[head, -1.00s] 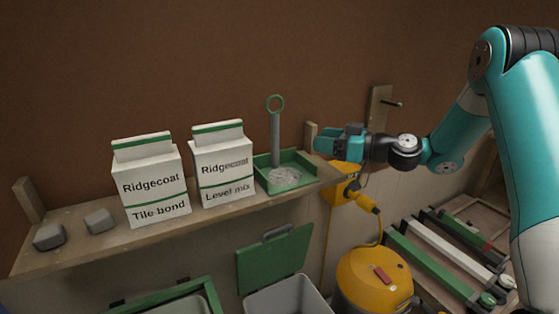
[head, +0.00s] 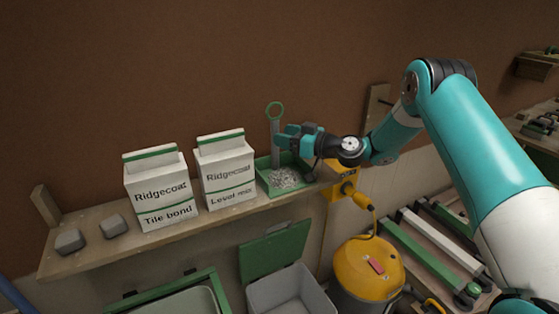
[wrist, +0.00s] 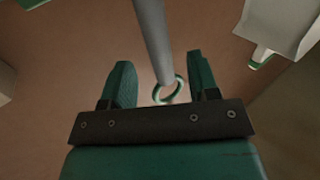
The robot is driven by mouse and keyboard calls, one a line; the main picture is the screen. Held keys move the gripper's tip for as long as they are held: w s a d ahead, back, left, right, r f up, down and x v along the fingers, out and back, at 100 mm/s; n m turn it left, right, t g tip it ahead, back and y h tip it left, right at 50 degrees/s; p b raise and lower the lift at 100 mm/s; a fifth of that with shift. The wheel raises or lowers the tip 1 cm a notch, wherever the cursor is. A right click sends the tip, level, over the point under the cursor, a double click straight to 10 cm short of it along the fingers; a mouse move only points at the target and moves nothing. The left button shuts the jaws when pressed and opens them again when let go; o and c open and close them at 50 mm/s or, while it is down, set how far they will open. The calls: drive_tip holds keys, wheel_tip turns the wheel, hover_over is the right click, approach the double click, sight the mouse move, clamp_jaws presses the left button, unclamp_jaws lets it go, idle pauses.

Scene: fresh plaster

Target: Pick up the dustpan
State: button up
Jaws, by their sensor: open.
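The dustpan (head: 262,181) is a green tray holding grey rubble, with an upright grey handle ending in a green ring (head: 275,112). It stands on the wooden shelf, right of the Level mix bag. My gripper (head: 279,143) is at the handle's height, over the tray. In the wrist view the grey handle (wrist: 152,40) passes between the two open green fingers of my gripper (wrist: 160,85), with the ring showing between the fingertips. Neither finger visibly touches the handle.
A Level mix bag (head: 225,172) and a Tile bond bag (head: 160,192) stand on the shelf (head: 95,252), left of the dustpan. Two grey blocks lie at its left end. Below are an open grey bin (head: 290,292) with a green lid and a yellow vacuum (head: 368,268).

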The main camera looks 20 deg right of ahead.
drive_tip(key=p+x, duration=0.2)
drive_tip(key=x, duration=0.3)
drive_tip(key=shift+w+a, duration=0.2)
clamp_jaws()
